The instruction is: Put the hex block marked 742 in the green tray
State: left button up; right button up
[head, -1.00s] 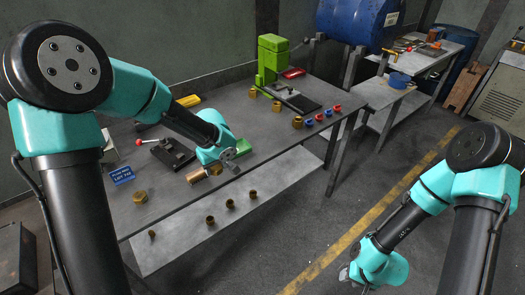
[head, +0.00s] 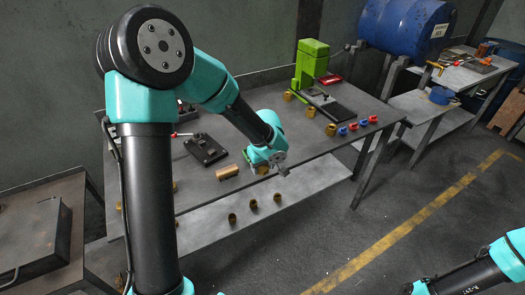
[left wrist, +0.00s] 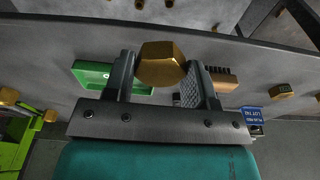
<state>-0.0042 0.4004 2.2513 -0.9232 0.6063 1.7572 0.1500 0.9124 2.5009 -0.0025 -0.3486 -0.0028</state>
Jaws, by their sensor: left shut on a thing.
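My left gripper (left wrist: 161,84) is shut on a gold hex block (left wrist: 162,62), which sits between its two fingers. No number shows on the faces I see. The green tray (left wrist: 92,76) is beyond the left finger in the left wrist view, partly hidden by it, with the block apart from it. In the head view my left gripper (head: 277,163) is over the table's front part, with the held block (head: 263,169) just showing and the tray mostly hidden behind the hand. My right gripper is outside the frame; only its arm shows at lower right.
Another hex block (left wrist: 281,90) and a blue sign (left wrist: 252,115) show in the left wrist view.

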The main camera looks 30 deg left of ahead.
pick_arm(q)
jog(key=w+a, duration=0.2)
jog(key=w, duration=0.2)
jog(key=w+a, duration=0.2)
jog(key=w, duration=0.1)
jog(key=w+a+f, duration=0.1)
jog(key=w+a, duration=0.2)
jog(key=w, duration=0.1)
jog(key=shift+w+f, duration=0.1)
jog(key=shift+w, duration=0.2)
jog(key=shift+w+a, duration=0.2)
jog(key=shift+w, duration=0.05)
jog(key=shift+w+f, duration=0.1)
jog(key=shift+f, duration=1.7)
jog(key=shift+f, duration=0.1)
jog(key=o, duration=1.1)
jog(key=shift+f, duration=0.1)
